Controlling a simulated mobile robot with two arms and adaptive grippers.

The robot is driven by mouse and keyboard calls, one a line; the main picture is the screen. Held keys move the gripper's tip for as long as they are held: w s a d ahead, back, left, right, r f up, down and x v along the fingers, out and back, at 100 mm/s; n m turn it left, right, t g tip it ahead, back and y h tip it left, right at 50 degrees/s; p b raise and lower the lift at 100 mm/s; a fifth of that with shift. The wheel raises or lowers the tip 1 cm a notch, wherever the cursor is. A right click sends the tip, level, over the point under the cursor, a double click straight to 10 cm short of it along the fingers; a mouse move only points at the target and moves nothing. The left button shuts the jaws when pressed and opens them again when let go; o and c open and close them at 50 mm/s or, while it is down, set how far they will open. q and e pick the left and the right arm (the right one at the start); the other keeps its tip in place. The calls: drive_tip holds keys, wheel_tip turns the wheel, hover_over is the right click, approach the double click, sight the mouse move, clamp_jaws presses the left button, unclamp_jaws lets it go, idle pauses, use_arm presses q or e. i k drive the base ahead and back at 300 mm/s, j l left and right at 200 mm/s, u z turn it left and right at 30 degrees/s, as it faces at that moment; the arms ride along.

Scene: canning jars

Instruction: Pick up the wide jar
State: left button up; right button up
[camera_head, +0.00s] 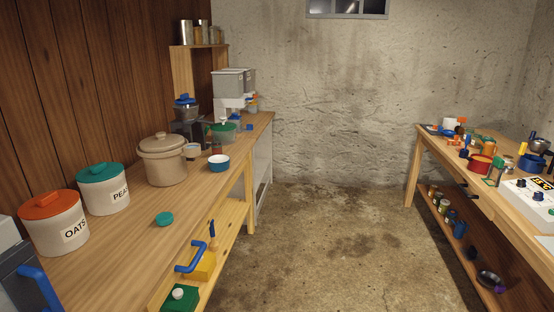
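Several wide, lidded containers stand on the left wooden counter. Nearest is a cream jar marked OATS with an orange lid (57,229). Farther back is a broad beige crock (164,165) with a matching lid. The frames do not settle which one is the wide jar. All three stand upright and apart from any gripper. Neither of my grippers is in view.
A grey box with a blue handle (34,290) is at bottom left. The concrete floor (315,235) between the left counter and the cluttered right workbench (440,170) is clear.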

sight(216, 147)
drive_tip(key=i, duration=1)
drive_tip(key=i+l+u, duration=0.15)
drive_tip(key=i, duration=0.8)
